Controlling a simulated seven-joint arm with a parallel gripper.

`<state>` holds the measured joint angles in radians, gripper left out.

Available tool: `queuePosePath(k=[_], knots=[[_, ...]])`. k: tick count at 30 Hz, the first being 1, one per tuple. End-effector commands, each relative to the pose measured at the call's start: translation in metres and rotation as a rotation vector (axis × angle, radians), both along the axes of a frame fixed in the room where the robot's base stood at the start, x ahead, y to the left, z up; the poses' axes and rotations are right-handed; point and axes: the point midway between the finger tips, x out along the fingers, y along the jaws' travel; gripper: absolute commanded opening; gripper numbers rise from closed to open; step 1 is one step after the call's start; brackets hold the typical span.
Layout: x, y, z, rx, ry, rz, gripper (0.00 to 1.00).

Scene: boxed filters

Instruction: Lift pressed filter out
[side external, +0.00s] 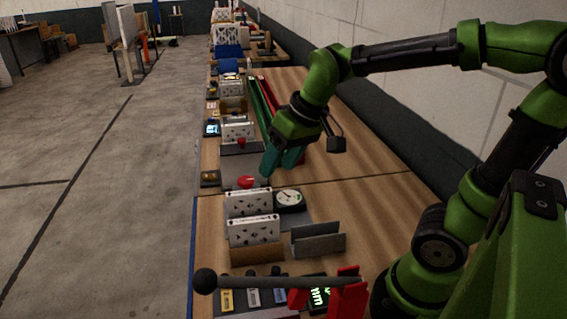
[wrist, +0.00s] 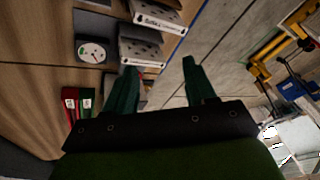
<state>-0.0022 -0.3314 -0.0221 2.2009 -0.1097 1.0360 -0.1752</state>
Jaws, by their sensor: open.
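My gripper (side external: 279,166) is open and empty, with its teal fingers pointing down above the table behind the filters. In the wrist view my gripper (wrist: 162,75) has its two fingers spread apart with nothing between them. Two white boxed filters with dark marks stand upright: a far one (side external: 249,203) and a near one (side external: 254,231). In the wrist view they lie ahead of the fingers, one farther (wrist: 160,16) and one nearer (wrist: 141,50). I cannot tell which filter is the pressed one.
A round gauge (side external: 289,198) sits right of the filters, a red knob (side external: 246,182) behind them. A grey holder (side external: 318,241), brown box wall (side external: 257,254) and black-knobbed lever (side external: 265,282) stand nearer.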

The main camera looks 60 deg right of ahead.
Motion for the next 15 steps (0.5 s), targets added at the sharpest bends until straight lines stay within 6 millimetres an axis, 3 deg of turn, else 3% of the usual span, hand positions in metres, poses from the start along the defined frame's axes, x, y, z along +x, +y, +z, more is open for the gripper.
queuePosePath(k=[1, 6, 10, 15], knots=[[-0.018, 0.003, 0.0, 0.034, -0.042, -0.052, 0.55], [-0.055, 0.011, -0.005, 0.11, -0.14, -0.145, 0.55], [-0.069, 0.013, -0.003, 0.119, -0.184, -0.142, 0.53], [-0.071, 0.013, 0.004, 0.119, -0.213, -0.139, 0.51]])
